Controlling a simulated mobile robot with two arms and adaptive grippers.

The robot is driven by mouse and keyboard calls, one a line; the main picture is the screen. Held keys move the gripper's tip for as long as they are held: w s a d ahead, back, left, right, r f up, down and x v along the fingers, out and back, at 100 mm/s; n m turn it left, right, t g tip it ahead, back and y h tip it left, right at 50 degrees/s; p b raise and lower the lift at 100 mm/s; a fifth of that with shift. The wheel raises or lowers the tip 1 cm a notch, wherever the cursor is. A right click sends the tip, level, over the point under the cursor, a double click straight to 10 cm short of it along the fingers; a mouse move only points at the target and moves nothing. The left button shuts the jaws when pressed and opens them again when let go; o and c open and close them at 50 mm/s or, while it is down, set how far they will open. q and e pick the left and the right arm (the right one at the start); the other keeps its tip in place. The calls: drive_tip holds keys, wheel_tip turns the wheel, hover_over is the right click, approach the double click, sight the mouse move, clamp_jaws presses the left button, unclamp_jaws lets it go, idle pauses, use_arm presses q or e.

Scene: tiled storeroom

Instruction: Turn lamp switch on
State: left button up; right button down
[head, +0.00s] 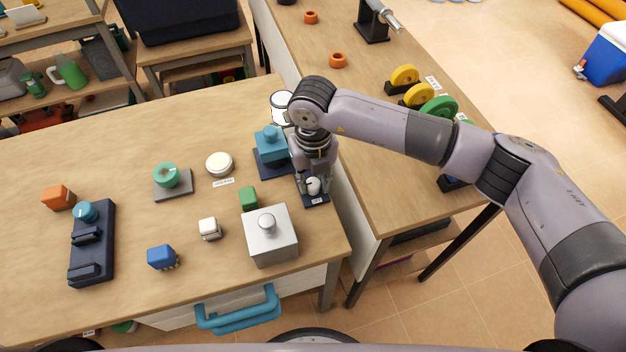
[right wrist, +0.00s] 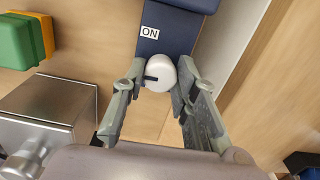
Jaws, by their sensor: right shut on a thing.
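The lamp switch is a dark blue plate (head: 315,201) near the right end of the wooden table, with a white rounded knob (head: 313,186) on it. In the right wrist view the white knob (right wrist: 159,73) has a dark pointer mark at its left side. A white ON label (right wrist: 150,33) is on the plate (right wrist: 172,30) above the knob. My right gripper (right wrist: 159,80) is shut on the knob, one finger on each side. In the head view it (head: 314,184) reaches down over the plate. My left gripper is not in view.
A silver box with a knob (head: 270,240) and a green block (head: 248,198) stand left of the switch. A blue block-like device (head: 270,148) is just behind it. A round white disc (head: 219,163) with a label lies further left. The side table (head: 375,190) is right.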

sight(313, 183)
idle(0.3)
drive_tip(key=c, duration=1.2)
unclamp_jaws()
drive_tip(key=shift+c, duration=0.2)
drive_tip(key=shift+r, duration=0.2)
wheel_tip(313, 183, up, 12)
drive_tip(key=shift+f, duration=0.2)
